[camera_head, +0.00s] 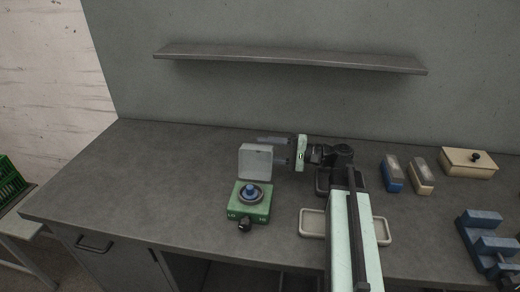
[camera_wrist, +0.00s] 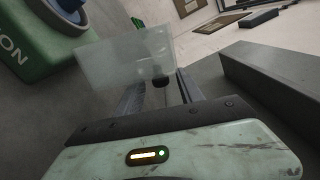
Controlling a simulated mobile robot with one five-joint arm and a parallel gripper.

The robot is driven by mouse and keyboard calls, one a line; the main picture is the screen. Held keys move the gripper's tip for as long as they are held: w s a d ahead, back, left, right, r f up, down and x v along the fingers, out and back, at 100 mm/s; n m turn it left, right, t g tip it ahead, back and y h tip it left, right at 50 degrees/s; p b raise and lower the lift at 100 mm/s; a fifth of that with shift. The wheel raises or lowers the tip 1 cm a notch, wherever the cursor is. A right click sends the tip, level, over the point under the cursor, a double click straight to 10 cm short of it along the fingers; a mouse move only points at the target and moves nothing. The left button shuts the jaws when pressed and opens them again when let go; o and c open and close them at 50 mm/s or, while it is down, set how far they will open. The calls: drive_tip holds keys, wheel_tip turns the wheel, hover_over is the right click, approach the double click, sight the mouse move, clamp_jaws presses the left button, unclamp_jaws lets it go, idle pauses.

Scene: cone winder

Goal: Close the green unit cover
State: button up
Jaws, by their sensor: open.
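The green unit (camera_head: 248,203) stands on the grey workbench in the head view, with a blue-topped round part (camera_head: 250,192) on top and a dark knob at its front. Its clear cover (camera_head: 255,161) stands raised at the back of the unit. My gripper (camera_head: 268,150) is behind and to the right of the cover, fingers pointing left, open. In the wrist view the cover (camera_wrist: 122,60) lies ahead of the open fingers (camera_wrist: 160,92) and overlaps their tips. I cannot tell whether they touch it. The green unit (camera_wrist: 40,50) shows at the upper left there.
A pale tray (camera_head: 312,223) lies partly under my arm. A shelf (camera_head: 290,60) hangs behind. The bench left of the unit is clear.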

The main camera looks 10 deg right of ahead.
drive_tip(key=shift+x, duration=0.95)
clamp_jaws()
drive_tip(key=shift+s+f, duration=0.1)
idle(0.5)
